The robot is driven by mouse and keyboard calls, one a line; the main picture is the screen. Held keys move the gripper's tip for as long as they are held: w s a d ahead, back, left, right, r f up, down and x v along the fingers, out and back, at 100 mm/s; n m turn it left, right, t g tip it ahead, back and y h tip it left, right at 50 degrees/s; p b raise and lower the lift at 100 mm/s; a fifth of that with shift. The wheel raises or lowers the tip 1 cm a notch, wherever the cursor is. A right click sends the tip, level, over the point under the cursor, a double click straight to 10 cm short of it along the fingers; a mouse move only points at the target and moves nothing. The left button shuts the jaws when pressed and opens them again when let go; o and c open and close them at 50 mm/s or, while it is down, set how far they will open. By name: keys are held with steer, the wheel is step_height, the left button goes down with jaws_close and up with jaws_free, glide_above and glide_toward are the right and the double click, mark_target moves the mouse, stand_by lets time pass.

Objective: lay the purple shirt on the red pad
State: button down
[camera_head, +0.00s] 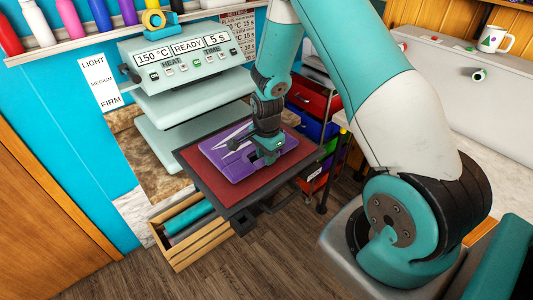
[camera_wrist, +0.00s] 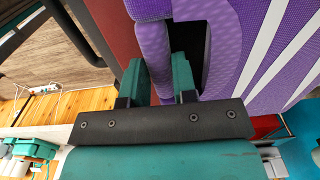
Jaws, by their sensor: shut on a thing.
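The purple shirt (camera_head: 222,160), folded with pale stripes, appears flat over the red pad (camera_head: 306,160) in the head view. Red shows around it on several sides. In the wrist view the shirt (camera_wrist: 222,30) fills the upper right, with a dark opening near its edge. My gripper (camera_head: 268,156) is at the shirt's right-hand part. In the wrist view the teal fingers (camera_wrist: 160,78) are shut on a fold of purple cloth. A strip of the red pad (camera_wrist: 122,30) shows left of the shirt there. I cannot tell whether the whole shirt touches the pad.
The heat press (camera_head: 186,62) stands open behind the pad. A wooden crate with rolls (camera_head: 190,240) is below left. Coloured drawers (camera_head: 308,98) stand at the right behind the pad. A shelf with bottles (camera_head: 110,30) runs above. Wooden floor is free in front.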

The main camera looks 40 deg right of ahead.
steer(key=shift+f+b, duration=0.35)
steer(key=shift+f, duration=0.15)
stand_by(0.3)
steer(key=c, duration=0.8)
jaws_free()
steer(key=shift+r, duration=0.1)
step_height(320, 180, up, 17)
steer(key=b, duration=0.3)
steer(key=shift+s+r, duration=0.1)
steer(key=shift+r, duration=0.05)
